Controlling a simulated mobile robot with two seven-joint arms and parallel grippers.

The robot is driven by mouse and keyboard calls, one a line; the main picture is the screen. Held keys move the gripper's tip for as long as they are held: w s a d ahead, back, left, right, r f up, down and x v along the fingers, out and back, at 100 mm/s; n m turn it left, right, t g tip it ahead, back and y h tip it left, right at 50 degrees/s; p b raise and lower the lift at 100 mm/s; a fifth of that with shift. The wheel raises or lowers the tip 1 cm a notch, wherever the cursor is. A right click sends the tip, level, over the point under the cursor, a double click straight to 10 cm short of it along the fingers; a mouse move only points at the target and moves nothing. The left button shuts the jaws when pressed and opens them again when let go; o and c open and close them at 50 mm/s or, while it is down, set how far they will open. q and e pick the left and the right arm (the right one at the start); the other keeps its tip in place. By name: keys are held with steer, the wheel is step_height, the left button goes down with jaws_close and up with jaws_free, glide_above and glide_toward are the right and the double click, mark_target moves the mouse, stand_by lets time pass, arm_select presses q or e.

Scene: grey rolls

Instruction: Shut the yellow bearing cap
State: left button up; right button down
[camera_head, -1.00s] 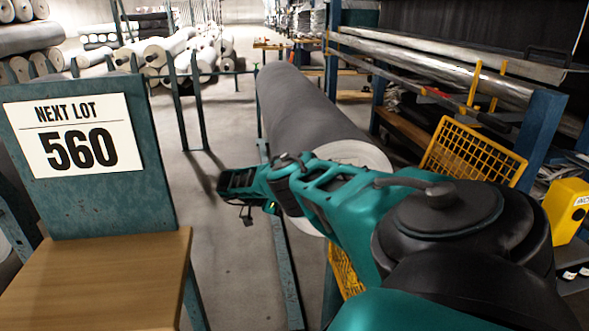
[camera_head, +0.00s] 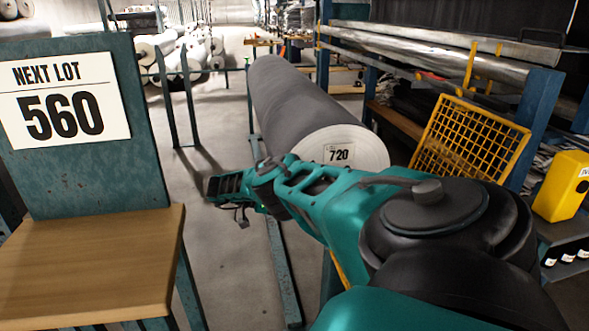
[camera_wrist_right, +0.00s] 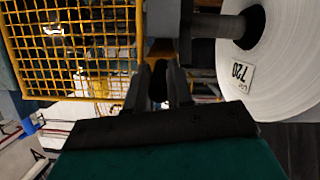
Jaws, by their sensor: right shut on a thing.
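My right gripper (camera_wrist_right: 162,85) shows in the right wrist view, its dark fingers close together on a piece between them. A small yellow-brown part (camera_wrist_right: 163,50), which looks like the bearing cap, lies at the fingertips. It is dark and partly covered by the fingers, so its angle is unclear. My left gripper is out of view.
A yellow mesh guard (camera_head: 475,138) stands right of the roll and also shows at left in the wrist view (camera_wrist_right: 75,45). A yellow box (camera_head: 562,187) is at the far right. A wooden-topped stand (camera_head: 95,262) with a 560 sign is at left.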

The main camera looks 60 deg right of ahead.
steer(key=c, duration=1.3)
jaws_free()
arm_select(q)
steer(key=shift+f, duration=0.1)
steer(key=shift+a, duration=0.1)
arm_select(e)
steer(key=shift+w+a, duration=0.2)
steer(key=shift+w, duration=0.1)
arm_select(q)
steer(key=b, duration=0.1)
steer(key=f+b, duration=0.1)
steer(key=shift+w+d+b, duration=0.2)
steer(key=shift+d+b, duration=0.15)
steer(key=shift+d, duration=0.05)
arm_select(e)
steer(key=v, duration=0.6)
steer(key=shift+w+a+r, duration=0.2)
steer(key=shift+a+r, duration=0.05)
steer(key=shift+r, duration=0.05)
